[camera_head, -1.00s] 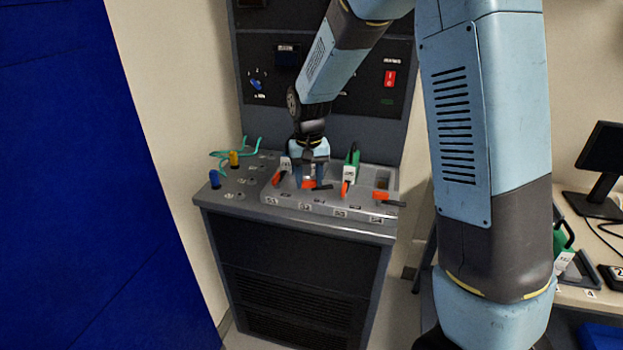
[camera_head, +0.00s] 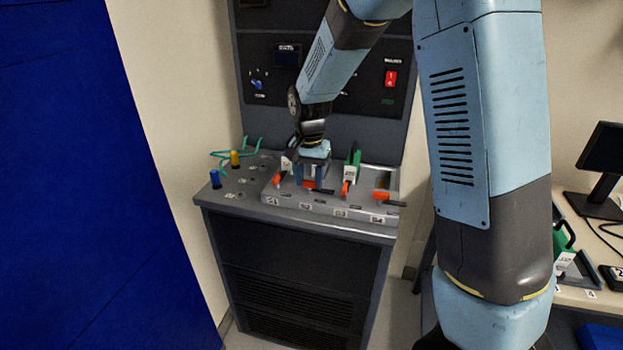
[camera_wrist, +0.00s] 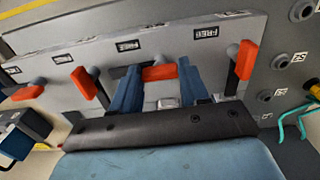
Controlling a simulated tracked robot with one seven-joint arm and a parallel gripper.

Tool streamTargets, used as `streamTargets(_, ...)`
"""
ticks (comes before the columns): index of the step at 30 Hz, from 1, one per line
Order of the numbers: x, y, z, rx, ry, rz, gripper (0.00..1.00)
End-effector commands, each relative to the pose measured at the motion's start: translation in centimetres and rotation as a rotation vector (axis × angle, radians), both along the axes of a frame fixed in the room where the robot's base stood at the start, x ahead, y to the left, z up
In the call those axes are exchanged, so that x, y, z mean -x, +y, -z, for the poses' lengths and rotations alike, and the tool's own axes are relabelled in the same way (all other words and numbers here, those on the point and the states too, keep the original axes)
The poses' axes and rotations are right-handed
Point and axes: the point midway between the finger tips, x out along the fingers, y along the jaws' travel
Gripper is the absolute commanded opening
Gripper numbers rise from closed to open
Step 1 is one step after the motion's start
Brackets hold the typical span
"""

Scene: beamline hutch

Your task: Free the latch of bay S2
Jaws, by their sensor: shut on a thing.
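The bay S2 latch has an orange-red handle (camera_head: 309,184) above the S2 label (camera_head: 305,206) on the grey bay panel. In the wrist view the latch handle (camera_wrist: 160,72) lies crosswise between my two blue fingers. My gripper (camera_head: 309,178) is low over bay S2, its fingers on both sides of the handle and shut on it. It also shows in the wrist view (camera_wrist: 160,85). A FREE label (camera_wrist: 205,32) is on the panel near the latch. The body of the latch behind the fingers is partly hidden.
The S1 latch (camera_head: 277,178) and S3 latch (camera_head: 345,189) stand close on either side. A green-handled module (camera_head: 353,163) rises in bay S3. The S4 latch (camera_head: 383,196) lies crosswise. Blue (camera_head: 215,178) and yellow (camera_head: 234,158) plugs and green cable (camera_head: 246,145) are left.

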Motion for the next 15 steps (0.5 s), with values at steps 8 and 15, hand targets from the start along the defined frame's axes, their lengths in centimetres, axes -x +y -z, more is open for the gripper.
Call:
streamTargets(8,-0.11,0.06,-0.13,-0.002,-0.004,-0.001,0.49)
streamTargets(15,-0.06,-0.01,-0.06,0.000,-0.002,-0.001,0.70)
